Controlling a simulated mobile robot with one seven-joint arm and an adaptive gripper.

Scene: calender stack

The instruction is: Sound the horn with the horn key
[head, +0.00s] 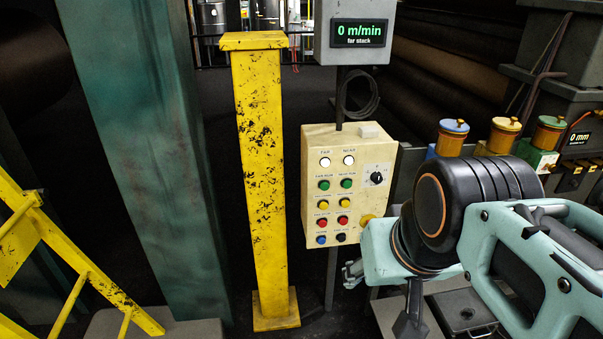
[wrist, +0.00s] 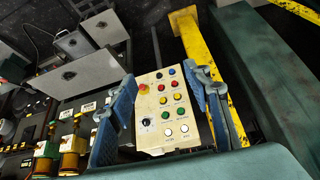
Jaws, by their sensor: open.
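A cream control box (head: 312,166) stands on a post near the middle of the head view. It has two columns of keys under the labels FAR and NEAR: white, green, yellow and red, then a blue key (head: 321,239) at bottom left and a black key (head: 341,238) at bottom right. The lower labels are too blurred to tell which is the horn key. In the wrist view the box is upside down, with the blue key (wrist: 172,71) at the top. My gripper (wrist: 162,88) is open, its blue fingers framing the box on either side. Nothing is between them.
A yellow post (head: 262,170) stands left of the box, with a teal column (head: 150,150) farther left. A display (head: 359,33) above reads 0 m/min. A selector knob (head: 376,178) is on the box's right side. Pots with coloured lids (head: 503,135) stand at right.

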